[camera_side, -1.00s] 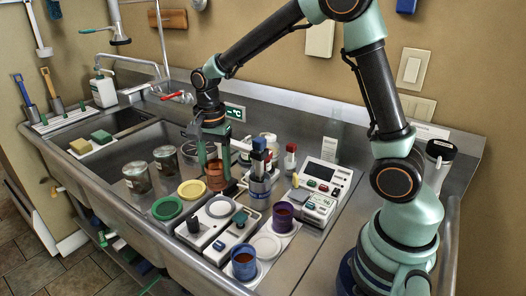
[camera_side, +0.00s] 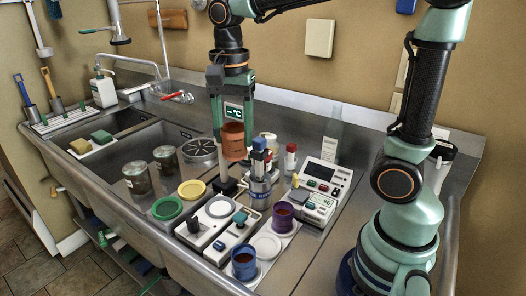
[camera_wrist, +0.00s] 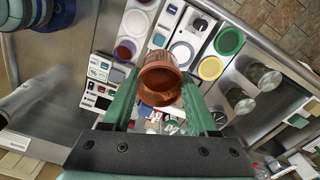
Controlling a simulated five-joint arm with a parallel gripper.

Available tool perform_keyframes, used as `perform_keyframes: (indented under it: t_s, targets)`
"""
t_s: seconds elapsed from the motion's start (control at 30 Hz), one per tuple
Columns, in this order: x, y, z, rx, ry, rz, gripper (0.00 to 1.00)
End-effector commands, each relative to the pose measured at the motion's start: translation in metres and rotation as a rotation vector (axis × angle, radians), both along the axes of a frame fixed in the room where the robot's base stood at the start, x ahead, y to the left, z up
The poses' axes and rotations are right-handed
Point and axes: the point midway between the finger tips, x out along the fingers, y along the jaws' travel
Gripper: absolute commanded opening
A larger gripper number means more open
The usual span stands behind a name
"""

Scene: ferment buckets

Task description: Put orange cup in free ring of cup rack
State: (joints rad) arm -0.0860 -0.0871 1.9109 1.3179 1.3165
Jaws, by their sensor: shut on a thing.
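My gripper (camera_side: 233,125) is shut on the orange cup (camera_side: 233,148), which hangs roughly upright above the counter clutter. In the wrist view the orange cup (camera_wrist: 160,80) sits between the two green fingers of my gripper (camera_wrist: 162,100). The white cup rack (camera_side: 262,266) is at the front right of the cup, lower down. It holds a purple cup (camera_side: 283,214) at its back and a blue cup (camera_side: 244,261) at its front. The free ring (camera_side: 266,246) lies between them, empty; it also shows in the wrist view (camera_wrist: 136,22).
A blue-capped bottle (camera_side: 259,165) stands close below and right of the held cup. White devices with a round plate (camera_side: 219,207) lie left of the rack. Green (camera_side: 167,208) and yellow (camera_side: 192,189) lids, two jars (camera_side: 137,178) and a control box (camera_side: 322,178) are nearby.

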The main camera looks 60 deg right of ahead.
Motion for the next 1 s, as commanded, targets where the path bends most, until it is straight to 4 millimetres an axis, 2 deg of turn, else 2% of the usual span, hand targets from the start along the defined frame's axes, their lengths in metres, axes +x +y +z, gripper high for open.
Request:
perform_keyframes:
  t_s: [0.1,0.23,0.4,0.53,0.67,1.0]
  targets:
    - [-0.031,0.004,-0.005,0.0,-0.003,0.022,0.02]
    - [-0.056,0.006,-0.014,0.0,-0.003,0.038,0.02]
    - [-0.075,0.007,-0.022,0.001,-0.002,0.05,0.02]
    - [-0.079,0.007,-0.033,-0.001,0.002,0.053,0.02]
    - [-0.081,0.007,-0.06,0.0,0.007,0.053,0.02]
    - [-0.082,0.006,-0.144,-0.001,0.011,0.052,0.02]
